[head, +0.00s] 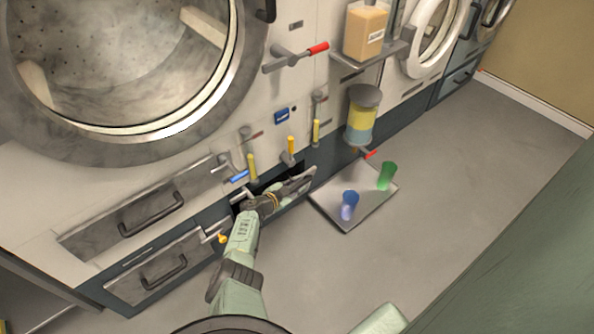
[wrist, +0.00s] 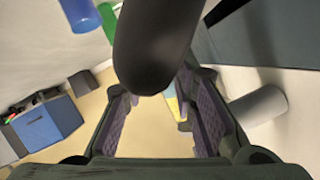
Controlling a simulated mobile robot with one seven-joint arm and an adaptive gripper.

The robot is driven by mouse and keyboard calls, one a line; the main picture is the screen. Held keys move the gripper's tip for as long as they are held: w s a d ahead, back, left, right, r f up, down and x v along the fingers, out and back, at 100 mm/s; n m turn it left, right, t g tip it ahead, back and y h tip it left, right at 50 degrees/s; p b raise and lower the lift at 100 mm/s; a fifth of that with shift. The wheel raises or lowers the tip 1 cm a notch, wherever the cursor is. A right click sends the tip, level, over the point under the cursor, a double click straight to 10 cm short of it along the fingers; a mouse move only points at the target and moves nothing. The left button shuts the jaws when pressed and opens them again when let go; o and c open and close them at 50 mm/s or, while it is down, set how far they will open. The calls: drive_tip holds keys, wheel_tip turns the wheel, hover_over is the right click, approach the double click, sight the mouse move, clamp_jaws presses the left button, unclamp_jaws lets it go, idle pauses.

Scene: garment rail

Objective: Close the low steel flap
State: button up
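The low steel flap (head: 297,196) is in the head view, at the dark opening low in the machine's front. It appears tilted out from the opening, and my gripper and wrist hide part of it. My gripper (head: 308,178) reaches to the right along the opening, over or beside the flap; I cannot tell whether they touch. In the wrist view the two purple-padded fingers (wrist: 163,115) are apart. A dark rounded shape fills the upper middle in front of them; I cannot tell what it is.
A tray (head: 340,209) on the floor holds a blue cup (head: 349,204) and a green cup (head: 387,176), right of my gripper. Yellow-handled levers (head: 252,167) and a blue-handled one (head: 238,177) stick out above the opening. Two handled drawers (head: 150,212) are at left. The floor at right is clear.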

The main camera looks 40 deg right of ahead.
drive_tip(key=shift+s+r, duration=0.1)
drive_tip(key=shift+r, duration=0.45)
wheel_tip(320, 180, up, 6)
drive_tip(key=shift+r, duration=0.1)
drive_tip(key=shift+d+r, duration=0.1)
drive_tip(key=shift+r, duration=0.5)
drive_tip(key=shift+c, duration=0.2)
